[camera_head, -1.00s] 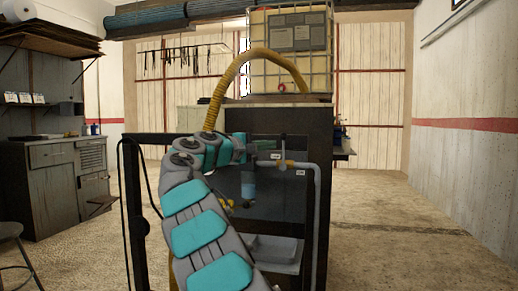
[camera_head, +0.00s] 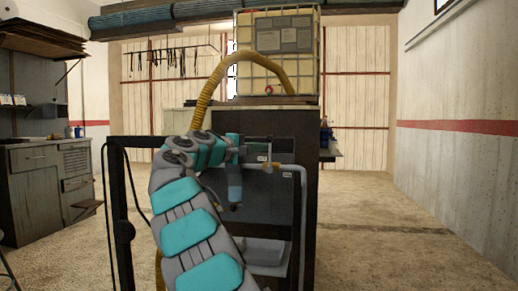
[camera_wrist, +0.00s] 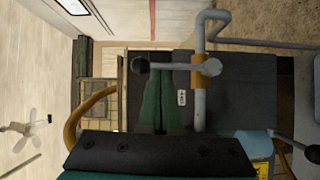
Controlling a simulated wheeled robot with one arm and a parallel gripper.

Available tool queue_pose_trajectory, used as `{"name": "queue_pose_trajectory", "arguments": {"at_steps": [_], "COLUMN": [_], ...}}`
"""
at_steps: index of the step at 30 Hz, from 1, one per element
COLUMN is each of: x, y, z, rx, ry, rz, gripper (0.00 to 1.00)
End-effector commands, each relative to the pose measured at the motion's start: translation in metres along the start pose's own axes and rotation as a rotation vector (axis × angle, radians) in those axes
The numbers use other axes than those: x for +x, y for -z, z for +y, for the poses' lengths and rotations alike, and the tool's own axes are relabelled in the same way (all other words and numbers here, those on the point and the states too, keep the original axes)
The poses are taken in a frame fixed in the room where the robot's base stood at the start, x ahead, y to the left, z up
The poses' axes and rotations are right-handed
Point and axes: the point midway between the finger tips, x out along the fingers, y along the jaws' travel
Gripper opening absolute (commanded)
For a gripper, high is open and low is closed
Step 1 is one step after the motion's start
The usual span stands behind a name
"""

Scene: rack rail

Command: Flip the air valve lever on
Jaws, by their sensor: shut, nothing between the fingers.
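The valve lever (camera_wrist: 175,66) is a grey bar with a dark round knob. In the wrist view it crosses the grey pipe (camera_wrist: 199,110) at the brass-coloured valve body (camera_wrist: 206,72), its knob end pointing to the picture's left, which is upward in the room. In the head view the lever (camera_head: 269,150) stands upright above the valve body (camera_head: 268,165). My gripper (camera_wrist: 162,82) is shut and empty. Its dark green fingers point at the lever's middle, close to it; I cannot tell whether they touch. The head view shows my gripper (camera_head: 252,148) just left of the lever.
The pipe (camera_head: 303,215) runs right and down the rack. A blue filter bowl (camera_head: 235,180) hangs below my gripper. A yellow hose (camera_head: 207,95) arches behind, up to a caged tank (camera_head: 280,55). A dark post (camera_head: 118,200) stands left. Floor is free at right.

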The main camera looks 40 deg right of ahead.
Motion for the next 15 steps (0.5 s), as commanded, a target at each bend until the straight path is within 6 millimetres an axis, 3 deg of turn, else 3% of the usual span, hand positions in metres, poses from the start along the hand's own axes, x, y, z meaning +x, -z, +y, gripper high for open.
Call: {"name": "queue_pose_trajectory", "arguments": {"at_steps": [15], "x": [0.0064], "y": [-0.0096], "z": [0.0061], "rx": [0.139], "ry": [0.092], "rz": [0.001], "gripper": [0.0]}}
